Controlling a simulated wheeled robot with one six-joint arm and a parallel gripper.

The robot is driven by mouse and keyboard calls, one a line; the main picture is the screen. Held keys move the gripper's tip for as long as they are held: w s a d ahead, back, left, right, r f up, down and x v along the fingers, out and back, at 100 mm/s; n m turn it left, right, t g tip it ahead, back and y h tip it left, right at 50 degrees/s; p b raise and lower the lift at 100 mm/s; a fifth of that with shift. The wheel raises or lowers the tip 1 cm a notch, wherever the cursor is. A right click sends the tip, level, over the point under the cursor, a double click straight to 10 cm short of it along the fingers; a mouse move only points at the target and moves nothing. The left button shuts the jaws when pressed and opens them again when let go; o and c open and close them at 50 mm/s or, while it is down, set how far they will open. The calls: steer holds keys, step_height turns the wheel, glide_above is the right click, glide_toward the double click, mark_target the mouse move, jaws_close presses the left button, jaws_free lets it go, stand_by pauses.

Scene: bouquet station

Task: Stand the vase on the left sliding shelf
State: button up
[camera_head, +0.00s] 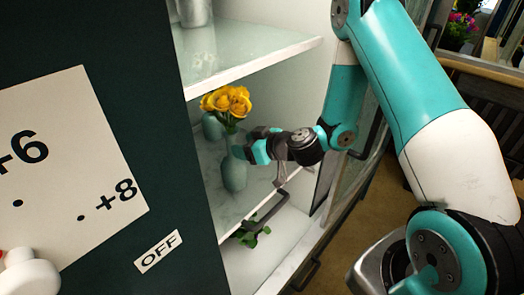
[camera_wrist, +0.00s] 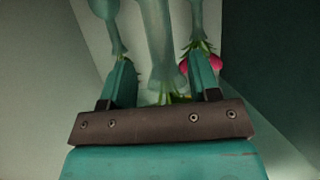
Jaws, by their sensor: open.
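A grey-green vase (camera_head: 234,174) with yellow roses (camera_head: 227,101) stands upright on the middle shelf (camera_head: 258,196) inside the cabinet. My gripper (camera_head: 238,149) reaches in from the right at the height of its neck. In the wrist view a vase neck (camera_wrist: 168,60) lies between the two open fingers of my gripper (camera_wrist: 163,72), with a gap on each side. The wrist picture shows the vases with their flowers pointing down. I cannot tell which shelf is the left sliding one.
A second similar vase (camera_head: 212,127) stands behind. The wrist view shows one more vase at each side, the right one (camera_wrist: 203,20) with a pink-red flower (camera_wrist: 216,63). A dark handle (camera_head: 266,212) fronts the shelf. Green leaves (camera_head: 248,236) show below, glassware (camera_head: 196,42) above.

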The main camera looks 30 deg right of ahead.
steer(key=b+v, duration=0.2)
steer(key=v, duration=0.4)
steer(key=s+a+r+n+g+y, duration=0.35)
steer(key=s+a+r+g, duration=0.45)
steer(key=s+a, duration=0.4)
steer(key=s+d+r+m+g+h, duration=0.2)
steer(key=s+h, duration=0.4)
steer(key=s, duration=0.6)
steer(key=shift+r+g, duration=0.8)
steer(key=shift+r, duration=0.55)
steer(key=shift+d+m, duration=0.1)
steer(key=shift+m, duration=0.15)
